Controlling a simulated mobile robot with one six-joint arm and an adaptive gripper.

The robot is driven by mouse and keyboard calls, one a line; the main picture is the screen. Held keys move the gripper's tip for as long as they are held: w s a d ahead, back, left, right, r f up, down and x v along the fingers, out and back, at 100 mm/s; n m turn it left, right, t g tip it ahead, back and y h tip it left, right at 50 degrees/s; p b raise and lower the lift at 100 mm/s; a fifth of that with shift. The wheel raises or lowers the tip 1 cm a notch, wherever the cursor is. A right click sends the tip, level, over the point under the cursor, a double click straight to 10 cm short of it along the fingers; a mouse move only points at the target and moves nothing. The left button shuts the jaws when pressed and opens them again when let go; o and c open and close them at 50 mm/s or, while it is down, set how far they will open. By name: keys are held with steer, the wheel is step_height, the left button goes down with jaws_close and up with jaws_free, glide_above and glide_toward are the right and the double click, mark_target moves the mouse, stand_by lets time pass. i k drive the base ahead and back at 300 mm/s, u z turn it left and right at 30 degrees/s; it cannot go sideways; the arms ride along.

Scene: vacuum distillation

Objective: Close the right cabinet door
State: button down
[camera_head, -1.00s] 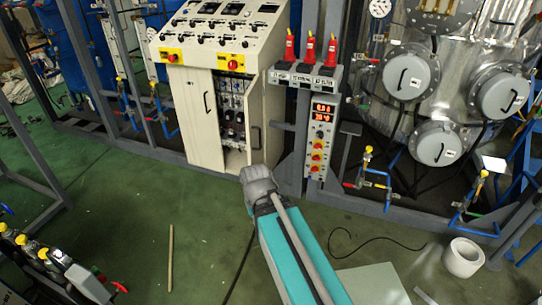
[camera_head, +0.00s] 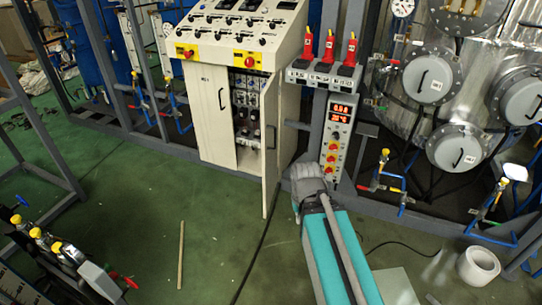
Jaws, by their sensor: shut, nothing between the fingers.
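The white control cabinet (camera_head: 216,118) stands at the back, left of centre in the head view. Its right door (camera_head: 270,135) is swung open toward me and is seen nearly edge-on, with a dark handle on it. The left door (camera_head: 213,112) is shut. Behind the right door's opening, shelves with wiring and dark components show. The grey end of my arm (camera_head: 307,180) is to the right of the open door's lower part, with a small gap between them in the picture. My gripper is hidden beyond that grey end; its fingers do not show.
A meter box (camera_head: 335,142) with red-lit displays and a post stand right of the cabinet. Blue pipes (camera_head: 405,200) and a steel vessel (camera_head: 430,130) are farther right. A stick (camera_head: 181,255) and a dark cable lie on the green floor, which is mostly clear before the cabinet.

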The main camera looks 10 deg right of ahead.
mark_target(271, 91)
steer(key=z, duration=0.1)
steer(key=i, duration=1)
steer(key=u, duration=0.1)
